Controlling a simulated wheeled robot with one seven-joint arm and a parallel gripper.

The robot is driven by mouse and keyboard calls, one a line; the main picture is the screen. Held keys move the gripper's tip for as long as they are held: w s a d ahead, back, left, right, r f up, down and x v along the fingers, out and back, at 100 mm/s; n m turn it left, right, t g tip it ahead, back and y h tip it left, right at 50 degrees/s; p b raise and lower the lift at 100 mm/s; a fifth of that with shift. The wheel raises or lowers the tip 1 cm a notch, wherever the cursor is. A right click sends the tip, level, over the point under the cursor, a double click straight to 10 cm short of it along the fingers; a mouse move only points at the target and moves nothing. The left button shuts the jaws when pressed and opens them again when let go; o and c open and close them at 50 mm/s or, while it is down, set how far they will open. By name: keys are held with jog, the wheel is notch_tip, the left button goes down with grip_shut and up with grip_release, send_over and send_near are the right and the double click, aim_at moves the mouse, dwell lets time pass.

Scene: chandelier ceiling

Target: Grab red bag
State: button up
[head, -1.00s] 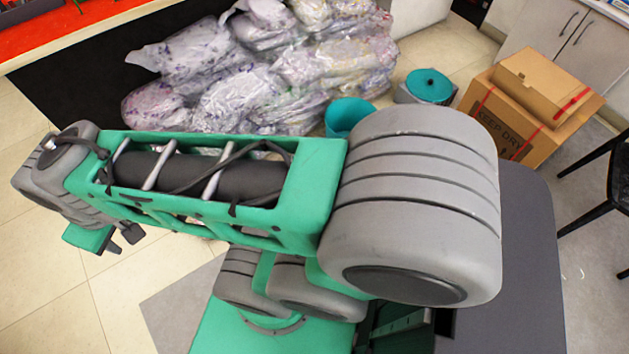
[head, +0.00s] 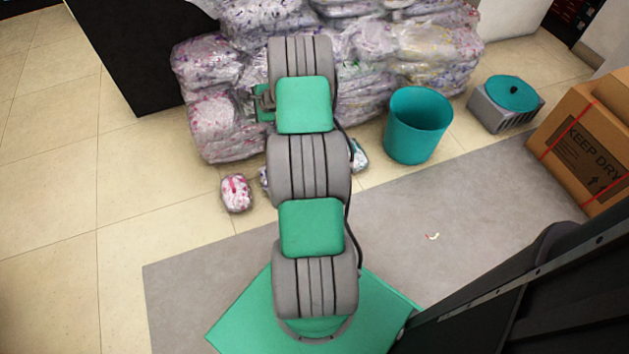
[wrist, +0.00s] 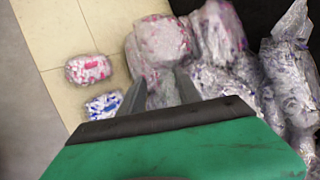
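A small clear bag with red-pink contents, the red bag (head: 236,193), lies on the tiled floor in front of the big bag pile, left of my arm. In the wrist view the red bag (wrist: 88,69) lies at upper left, beside the fingers and apart from them. My gripper (wrist: 160,88) shows two grey fingers spread apart with nothing seen held between them. In the head view the gripper (head: 262,103) shows only partly beside my arm, in front of the pile.
A blue-and-white small bag (wrist: 103,104) lies near the red one. Large plastic-wrapped bags (head: 225,120) are piled behind. A teal bin (head: 418,125), a teal-lidded grey container (head: 508,98) and a cardboard box (head: 590,145) stand right. Floor at left is clear.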

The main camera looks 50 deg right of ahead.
jog(key=s+d+f+m+h+b, duration=0.2)
jog(key=s+d+f+m, duration=0.3)
jog(key=f, duration=0.7)
jog(key=s+d+f+m+t+h+b, duration=0.1)
jog(key=s+d+f+m+b, duration=0.4)
jog(key=f, duration=0.7)
jog(key=s+d+f+m+t+h+b, duration=0.1)
jog(key=s+d+f+m+h+b, duration=0.2)
jog(key=f, duration=0.9)
jog(key=shift+s+d+f+m+b, duration=0.15)
jog(key=shift+s+d+m, duration=0.35)
jog(key=shift+s+m, duration=0.3)
jog(key=shift+s+d+r+m+b, duration=0.15)
jog(key=shift+s+d+m, duration=0.3)
jog(key=shift+s+m, duration=0.35)
jog(key=shift+s+d+f+m+b, duration=0.15)
jog(key=shift+s+d+m, duration=0.35)
jog(key=shift+s+m, duration=0.3)
jog(key=b+x, duration=0.2)
jog(key=x, duration=0.1)
jog(key=b+x, duration=0.2)
jog(key=x, duration=0.2)
jog(key=shift+d+r, duration=0.1)
jog(key=shift+r, duration=0.15)
jog(key=shift+w+r, duration=0.1)
jog(key=shift+r, duration=0.05)
grip_shut()
